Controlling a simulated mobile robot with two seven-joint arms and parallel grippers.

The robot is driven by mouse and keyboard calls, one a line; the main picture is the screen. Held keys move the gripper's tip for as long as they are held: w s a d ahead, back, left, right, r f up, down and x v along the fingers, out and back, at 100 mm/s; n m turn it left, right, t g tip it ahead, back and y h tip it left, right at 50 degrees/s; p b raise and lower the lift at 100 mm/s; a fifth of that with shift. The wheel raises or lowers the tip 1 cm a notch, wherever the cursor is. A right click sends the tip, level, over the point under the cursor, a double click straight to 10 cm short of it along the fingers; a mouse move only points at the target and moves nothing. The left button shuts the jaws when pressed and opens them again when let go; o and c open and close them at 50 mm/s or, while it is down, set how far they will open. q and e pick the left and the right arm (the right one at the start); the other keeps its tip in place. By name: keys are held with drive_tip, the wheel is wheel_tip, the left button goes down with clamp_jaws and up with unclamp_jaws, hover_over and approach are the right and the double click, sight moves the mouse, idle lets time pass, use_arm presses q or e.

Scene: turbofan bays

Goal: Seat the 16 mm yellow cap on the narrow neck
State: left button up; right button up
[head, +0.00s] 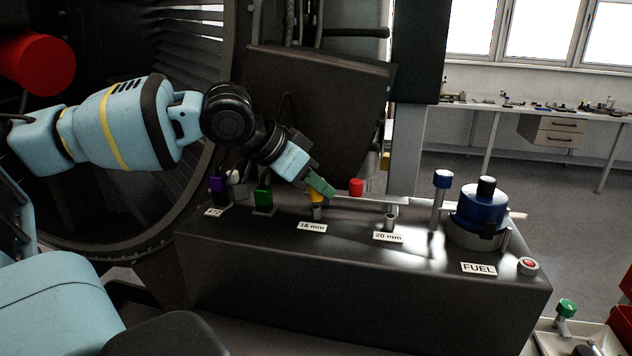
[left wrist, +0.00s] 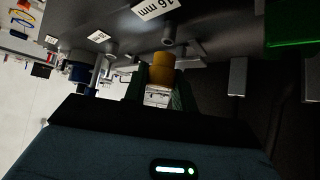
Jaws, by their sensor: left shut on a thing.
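My left gripper (head: 321,188) is shut on the yellow cap (head: 316,198), its green fingers on either side of it. The cap is over the narrow neck (head: 317,213), a short grey stub behind the "16 mm" label (head: 312,227). In the left wrist view the yellow cap (left wrist: 162,68) sits between the fingertips, lined up closely with the grey neck (left wrist: 169,35). I cannot tell whether cap and neck touch. My right gripper is not in view.
The wider neck (head: 389,220) stands to the right by the "20 mm" label (head: 388,237). A red cap (head: 356,187) is behind. A green connector (head: 263,196) and purple connector (head: 218,190) are left. A blue-topped post (head: 441,195) and blue canister (head: 481,211) are right.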

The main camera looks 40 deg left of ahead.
use_arm(q)
drive_tip(key=shift+f, duration=0.55)
idle(0.5)
drive_tip(key=o, duration=1)
drive_tip(key=shift+d+f, duration=0.1)
drive_tip(key=shift+d, duration=0.05)
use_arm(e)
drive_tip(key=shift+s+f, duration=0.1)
use_arm(q)
drive_tip(key=shift+s, duration=0.1)
drive_tip(key=shift+s+r, duration=0.15)
drive_tip(key=shift+r, duration=0.1)
drive_tip(key=p+v, duration=0.1)
drive_tip(key=v, duration=0.6)
drive_tip(key=shift+r+p, duration=0.2)
drive_tip(key=shift+p, duration=0.1)
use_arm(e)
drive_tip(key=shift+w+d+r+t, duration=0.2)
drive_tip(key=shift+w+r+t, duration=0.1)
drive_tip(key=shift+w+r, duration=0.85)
